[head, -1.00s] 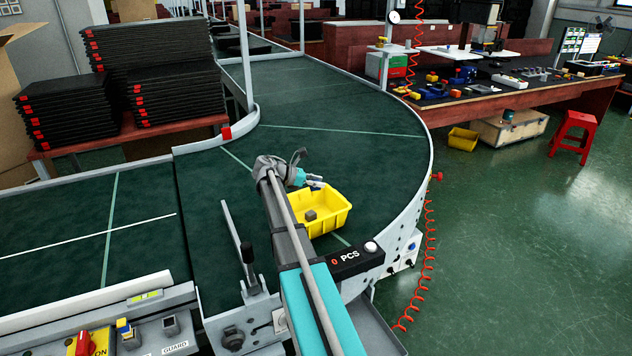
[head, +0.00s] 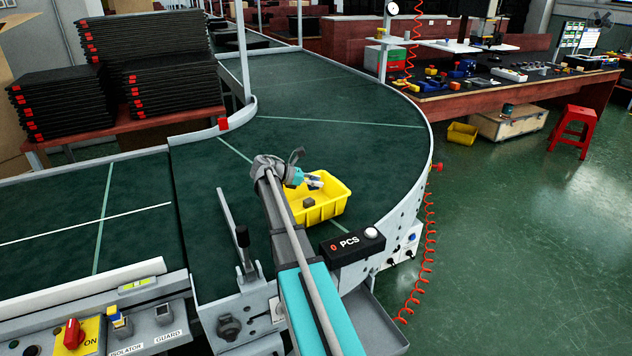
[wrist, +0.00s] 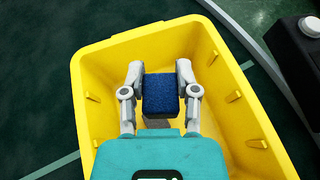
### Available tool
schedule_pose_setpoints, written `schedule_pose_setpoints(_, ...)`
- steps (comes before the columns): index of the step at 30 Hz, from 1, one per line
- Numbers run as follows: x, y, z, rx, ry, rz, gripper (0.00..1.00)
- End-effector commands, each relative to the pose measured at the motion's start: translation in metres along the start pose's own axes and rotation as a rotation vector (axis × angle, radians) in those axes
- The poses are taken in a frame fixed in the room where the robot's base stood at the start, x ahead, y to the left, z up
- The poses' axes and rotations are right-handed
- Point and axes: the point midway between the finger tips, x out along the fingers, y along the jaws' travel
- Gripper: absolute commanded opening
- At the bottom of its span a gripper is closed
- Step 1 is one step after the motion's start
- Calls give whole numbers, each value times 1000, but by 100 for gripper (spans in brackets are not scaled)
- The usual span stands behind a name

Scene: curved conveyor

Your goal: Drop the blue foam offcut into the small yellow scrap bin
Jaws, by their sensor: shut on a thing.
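The blue foam offcut (wrist: 161,93) is a dark blue block held between the two fingers of my gripper (wrist: 160,88) in the wrist view. My gripper is shut on it, over the inside of the yellow scrap bin (wrist: 90,88). In the head view my gripper (head: 314,182) is at the far part of the bin's opening, and the foam cannot be made out there. The bin (head: 325,211) stands on the green conveyor belt. A small grey block (head: 309,202) lies in the bin; part of it shows below the foam in the wrist view (wrist: 156,123).
A black counter box (head: 352,242) with a white button stands on the conveyor's near edge, close to the bin. A black lever (head: 242,238) stands left of my arm. The belt (head: 320,105) beyond the bin is clear. Another yellow bin (head: 462,133) is on the floor.

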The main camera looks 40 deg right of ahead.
Motion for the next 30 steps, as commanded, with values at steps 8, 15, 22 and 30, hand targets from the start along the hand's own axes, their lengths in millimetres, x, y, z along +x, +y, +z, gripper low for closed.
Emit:
schedule_pose_setpoints(8,2,0,-7,0,0,1,22)
schedule_pose_setpoints(15,2,0,-7,0,0,1,22)
schedule_pose_setpoints(22,2,0,-7,-1,0,1,79)
schedule_pose_setpoints(30,1,0,-7,-1,0,2,80)
